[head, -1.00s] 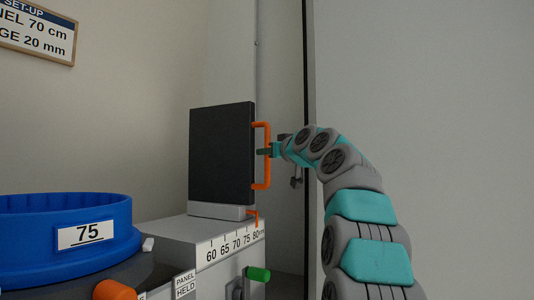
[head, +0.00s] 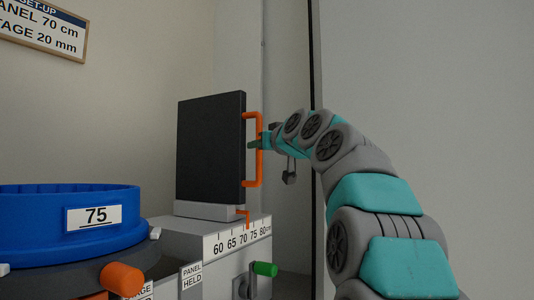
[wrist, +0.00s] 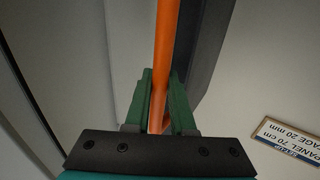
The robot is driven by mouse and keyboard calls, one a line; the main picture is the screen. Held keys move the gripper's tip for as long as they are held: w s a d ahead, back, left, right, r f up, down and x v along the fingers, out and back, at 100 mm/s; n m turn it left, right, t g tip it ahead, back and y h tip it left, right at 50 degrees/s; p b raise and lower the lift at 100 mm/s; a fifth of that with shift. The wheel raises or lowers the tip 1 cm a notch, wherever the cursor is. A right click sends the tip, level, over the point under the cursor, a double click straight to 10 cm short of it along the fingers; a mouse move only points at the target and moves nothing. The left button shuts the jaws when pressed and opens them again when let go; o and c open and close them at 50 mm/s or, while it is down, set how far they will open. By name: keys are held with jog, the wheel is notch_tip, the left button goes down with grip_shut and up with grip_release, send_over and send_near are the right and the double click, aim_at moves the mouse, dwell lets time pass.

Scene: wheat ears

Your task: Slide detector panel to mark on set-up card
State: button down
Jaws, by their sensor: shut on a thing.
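The detector panel (head: 211,148) is a dark upright slab on a pale foot at the centre of the head view. Its orange handle (head: 259,182) is on the right side. My gripper (head: 261,141) is shut on the handle's upright bar; the wrist view shows the green fingers (wrist: 160,88) around the orange bar (wrist: 166,35). An orange pointer (head: 248,220) under the panel stands between 70 and 75 on the scale (head: 236,240). The set-up card (head: 44,28) on the wall reads panel 70 cm and, partly cut off, 20 mm.
A blue ring-shaped tub (head: 65,215) labelled 75 stands at the left, with an orange knob (head: 122,279) below it. A green knob (head: 265,269) is on the housing front, near a "PANEL HELD" label (head: 192,274). A plain wall fills the right.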

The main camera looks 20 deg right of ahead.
jog(key=shift+s+a, duration=0.5)
jog(key=shift+a, duration=0.1)
jog(key=c, duration=0.8)
grip_release()
jog(key=shift+o, duration=0.2)
jog(key=s, duration=0.7)
jog(key=shift+s+d+b, duration=0.3)
jog(key=shift+s+b, duration=0.05)
